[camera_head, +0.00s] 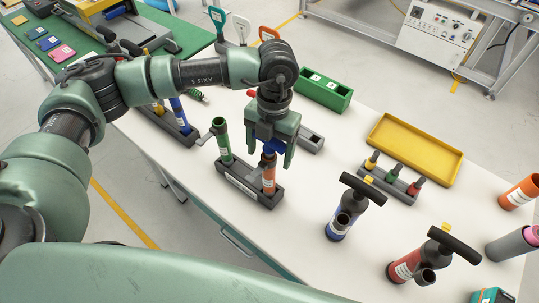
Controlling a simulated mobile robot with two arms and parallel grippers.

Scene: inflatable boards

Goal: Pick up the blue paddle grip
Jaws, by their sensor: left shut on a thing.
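My left gripper (270,155) points down over the dark two-post stand (240,184) on the white table. Its fingers are shut on a blue piece, the blue paddle grip (273,146), which shows only partly between them. An orange upright tube (268,178) stands in the right end of the stand, directly below the blue piece. I cannot tell whether the two touch. A green upright tube (223,147) with a side lever stands in the left end of the stand. My right gripper is not in view.
A second dark stand with yellow and blue tubes (180,115) is behind to the left. A green box (323,92) and a yellow tray (415,147) lie to the right. Blue (341,222) and red (410,265) hand pumps stand at front right.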

